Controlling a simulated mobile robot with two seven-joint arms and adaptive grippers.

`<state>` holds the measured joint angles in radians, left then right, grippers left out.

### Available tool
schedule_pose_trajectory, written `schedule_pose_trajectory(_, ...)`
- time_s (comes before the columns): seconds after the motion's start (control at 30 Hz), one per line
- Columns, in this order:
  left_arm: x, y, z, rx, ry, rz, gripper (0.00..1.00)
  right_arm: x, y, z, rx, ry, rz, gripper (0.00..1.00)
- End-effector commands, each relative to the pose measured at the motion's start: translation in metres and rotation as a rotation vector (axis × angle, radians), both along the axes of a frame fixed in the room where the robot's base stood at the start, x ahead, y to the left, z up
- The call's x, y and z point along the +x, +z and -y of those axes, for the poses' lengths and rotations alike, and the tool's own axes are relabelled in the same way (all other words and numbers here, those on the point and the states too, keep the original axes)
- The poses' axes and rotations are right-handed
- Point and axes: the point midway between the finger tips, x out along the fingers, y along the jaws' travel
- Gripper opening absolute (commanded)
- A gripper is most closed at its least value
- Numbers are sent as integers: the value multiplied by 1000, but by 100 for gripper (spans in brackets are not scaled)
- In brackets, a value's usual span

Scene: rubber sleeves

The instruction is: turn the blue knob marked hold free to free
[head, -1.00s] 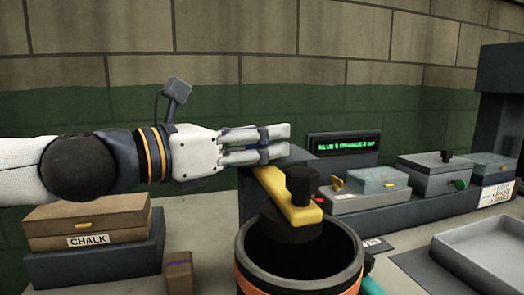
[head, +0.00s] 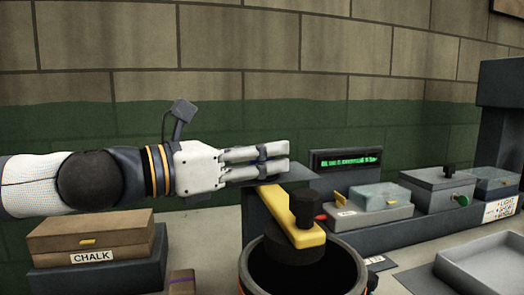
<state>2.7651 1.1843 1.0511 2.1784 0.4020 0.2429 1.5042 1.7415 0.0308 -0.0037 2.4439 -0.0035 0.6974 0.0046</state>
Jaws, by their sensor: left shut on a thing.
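My left gripper (head: 272,158) reaches in from the left, its fingers level and pointing right. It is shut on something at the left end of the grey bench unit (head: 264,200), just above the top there. The blue knob is almost wholly hidden by the fingers; only a trace of dark blue shows between them, and its hold and free marks cannot be read. My right gripper is not in view.
A yellow lever (head: 290,216) with a black knob lies over a dark round container (head: 342,256) in front. A display (head: 345,160) with green text and several small boxes line the unit. A CHALK box (head: 92,237) stands left; a grey tray (head: 485,258) lies right.

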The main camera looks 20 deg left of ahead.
Motion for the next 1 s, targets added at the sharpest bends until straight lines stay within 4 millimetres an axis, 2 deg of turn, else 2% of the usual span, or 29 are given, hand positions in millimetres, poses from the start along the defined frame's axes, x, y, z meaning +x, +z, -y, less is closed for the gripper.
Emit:
schedule_pose_trajectory(0.23,0,7,-1,2,-195,6,4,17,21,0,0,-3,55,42)
schedule_pose_trajectory(0.5,1,4,-1,7,-449,4,4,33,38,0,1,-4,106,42)
schedule_pose_trajectory(0.67,2,-2,-1,6,-595,-2,4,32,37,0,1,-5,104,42)
schedule_pose_trajectory(1.0,2,-5,0,1,-835,-6,4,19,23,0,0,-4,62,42)
